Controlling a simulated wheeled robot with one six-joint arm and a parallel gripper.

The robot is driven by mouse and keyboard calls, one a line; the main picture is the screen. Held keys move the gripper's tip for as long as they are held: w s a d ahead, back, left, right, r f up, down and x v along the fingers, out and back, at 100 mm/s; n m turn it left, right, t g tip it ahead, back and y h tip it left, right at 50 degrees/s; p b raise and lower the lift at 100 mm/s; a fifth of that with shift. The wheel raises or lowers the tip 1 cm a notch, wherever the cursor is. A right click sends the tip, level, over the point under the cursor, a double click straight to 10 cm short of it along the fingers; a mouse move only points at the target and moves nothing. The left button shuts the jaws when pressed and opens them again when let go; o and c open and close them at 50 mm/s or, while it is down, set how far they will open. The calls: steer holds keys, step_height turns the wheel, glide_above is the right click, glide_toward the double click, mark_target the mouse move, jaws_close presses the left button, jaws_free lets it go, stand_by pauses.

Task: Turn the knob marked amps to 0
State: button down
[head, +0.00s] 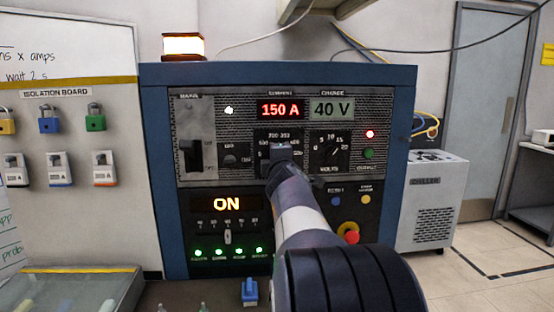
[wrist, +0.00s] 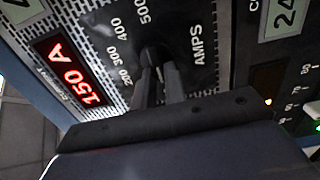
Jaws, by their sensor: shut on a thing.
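The amps knob (wrist: 155,55) is dark and sits on a black dial plate marked AMPS, with numbers such as 200, 300, 400 and 500 around it in the wrist view. My gripper (wrist: 158,85) is shut on this knob, its two dark fingers on either side of it. In the head view my gripper (head: 281,150) is at the middle of the panel and hides the knob and part of its dial. The red current display (head: 281,110) reads 150 A, and it also shows in the wrist view (wrist: 72,70). The knob's pointer direction is hard to tell.
The volts knob (head: 332,152) is close on the right, below a 40 V display (head: 332,109). A large switch (head: 192,155) is on the left. A red button (head: 351,237) is low on the right. The isolation board (head: 60,93) with padlocks hangs at left.

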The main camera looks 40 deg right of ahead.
steer(key=c, duration=1.5)
jaws_free()
steer(key=shift+o, duration=0.2)
steer(key=shift+s, duration=0.1)
steer(key=v, duration=1)
steer(key=shift+s+p, duration=0.3)
steer(key=shift+a, duration=0.15)
steer(key=x, duration=1.1)
steer(key=shift+b, duration=0.3)
steer(key=shift+a, duration=0.1)
